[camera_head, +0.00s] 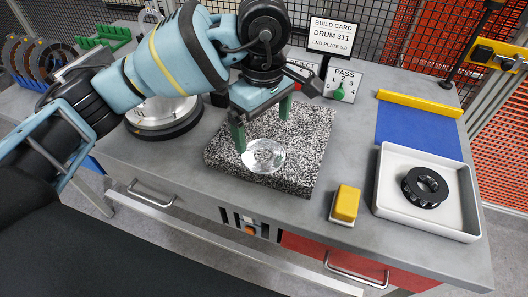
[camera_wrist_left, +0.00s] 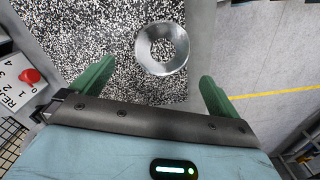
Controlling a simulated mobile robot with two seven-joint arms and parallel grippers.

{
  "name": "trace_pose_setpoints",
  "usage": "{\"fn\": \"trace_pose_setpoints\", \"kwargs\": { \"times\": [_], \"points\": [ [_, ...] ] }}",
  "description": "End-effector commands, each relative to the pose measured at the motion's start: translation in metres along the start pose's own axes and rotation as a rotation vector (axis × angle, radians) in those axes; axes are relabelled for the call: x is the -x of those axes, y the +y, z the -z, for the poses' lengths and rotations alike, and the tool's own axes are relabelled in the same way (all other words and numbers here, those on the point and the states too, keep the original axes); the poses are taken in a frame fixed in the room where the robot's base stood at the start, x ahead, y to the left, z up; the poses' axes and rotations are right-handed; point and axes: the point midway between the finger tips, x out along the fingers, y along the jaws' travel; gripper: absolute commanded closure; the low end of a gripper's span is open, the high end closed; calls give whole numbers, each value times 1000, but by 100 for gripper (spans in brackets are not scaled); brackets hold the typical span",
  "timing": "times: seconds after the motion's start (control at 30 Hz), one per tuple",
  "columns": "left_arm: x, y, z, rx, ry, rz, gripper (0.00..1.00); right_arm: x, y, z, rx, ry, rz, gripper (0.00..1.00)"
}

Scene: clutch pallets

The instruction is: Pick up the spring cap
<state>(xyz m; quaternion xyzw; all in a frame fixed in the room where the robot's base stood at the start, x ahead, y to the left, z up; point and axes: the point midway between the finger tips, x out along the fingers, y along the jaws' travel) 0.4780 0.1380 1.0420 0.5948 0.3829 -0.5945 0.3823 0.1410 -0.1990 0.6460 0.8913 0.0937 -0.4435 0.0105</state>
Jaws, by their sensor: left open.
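A shiny silver ring with a centre hole, which looks like the spring cap (camera_head: 263,155), lies on a black-and-white speckled plate (camera_head: 305,130). It also shows in the left wrist view (camera_wrist_left: 162,68), ahead of the green fingers and between their lines. My left gripper (camera_head: 262,130) is open, with its two green fingers spread over the plate, just behind the cap in the head view. The left wrist view shows the gap between the fingers (camera_wrist_left: 155,85) empty. Whether the fingertips touch the plate I cannot tell. My right gripper is out of view.
A white tray (camera_head: 427,222) holding a black ring (camera_head: 424,187) stands at the right, before a blue mat (camera_head: 418,131). A yellow block (camera_head: 346,203) sits near the front edge. A round metal disc (camera_head: 163,115) stands left of the plate. Dial panels and a sign (camera_head: 331,38) stand behind.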

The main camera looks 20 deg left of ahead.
Motion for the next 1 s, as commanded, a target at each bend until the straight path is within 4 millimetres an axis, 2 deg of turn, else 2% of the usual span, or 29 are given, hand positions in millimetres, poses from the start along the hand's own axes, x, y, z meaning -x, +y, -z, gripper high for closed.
{"fn": "trace_pose_setpoints", "kwargs": {
  "times": [0.27,0.47,0.6,0.7,1.0],
  "points": [
    [-13,-1,-1,0,0,1,0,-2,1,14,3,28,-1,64],
    [-38,-6,-4,1,0,0,0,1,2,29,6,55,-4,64],
    [-55,-5,-4,2,0,0,0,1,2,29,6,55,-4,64],
    [-60,-5,-4,1,0,0,0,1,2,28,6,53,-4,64],
    [-61,-5,-4,1,0,-1,0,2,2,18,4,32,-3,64]
  ]
}}
